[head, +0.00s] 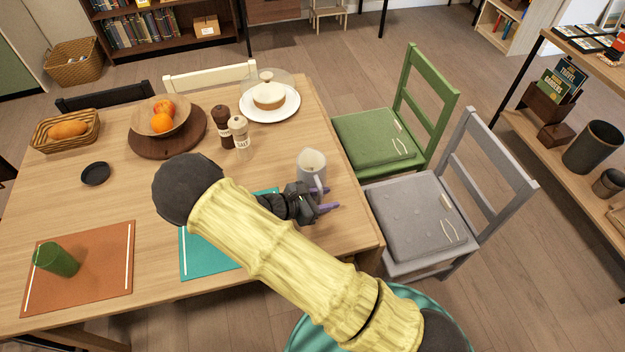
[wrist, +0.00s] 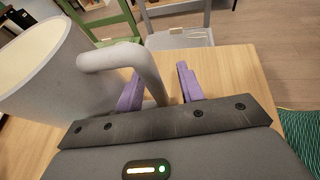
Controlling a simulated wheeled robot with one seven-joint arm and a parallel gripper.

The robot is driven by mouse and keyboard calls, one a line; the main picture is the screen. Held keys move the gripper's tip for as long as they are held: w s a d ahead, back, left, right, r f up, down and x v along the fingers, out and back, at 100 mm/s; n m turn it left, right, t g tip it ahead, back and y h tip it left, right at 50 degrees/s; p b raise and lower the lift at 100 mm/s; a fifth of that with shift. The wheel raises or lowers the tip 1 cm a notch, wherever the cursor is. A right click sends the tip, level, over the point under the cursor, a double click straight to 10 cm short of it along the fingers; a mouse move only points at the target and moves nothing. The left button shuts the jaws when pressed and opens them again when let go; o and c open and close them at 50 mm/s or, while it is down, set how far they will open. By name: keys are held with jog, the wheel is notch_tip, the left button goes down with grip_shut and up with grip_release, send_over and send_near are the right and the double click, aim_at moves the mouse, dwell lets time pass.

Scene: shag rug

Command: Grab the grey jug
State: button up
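The grey jug (head: 311,170) stands upright on the wooden table near its right edge, its handle facing the front right. My gripper (head: 326,199) is at the handle, low over the table. In the wrist view the jug (wrist: 45,75) fills the left side, and its handle comes down between my two purple fingers. My gripper (wrist: 160,85) is open around the handle there. A gap shows between the handle and the right finger. The handle overlaps the left finger in the picture, so I cannot tell whether they touch.
The table (head: 300,235) also bears salt (head: 241,132) and pepper (head: 226,127) mills, a cake dome (head: 268,95), a fruit bowl (head: 160,117), a bread basket (head: 66,130) and a green cup (head: 56,260). Grey (head: 415,215) and green (head: 375,137) chairs stand at the right edge.

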grip_shut()
dwell(1.5)
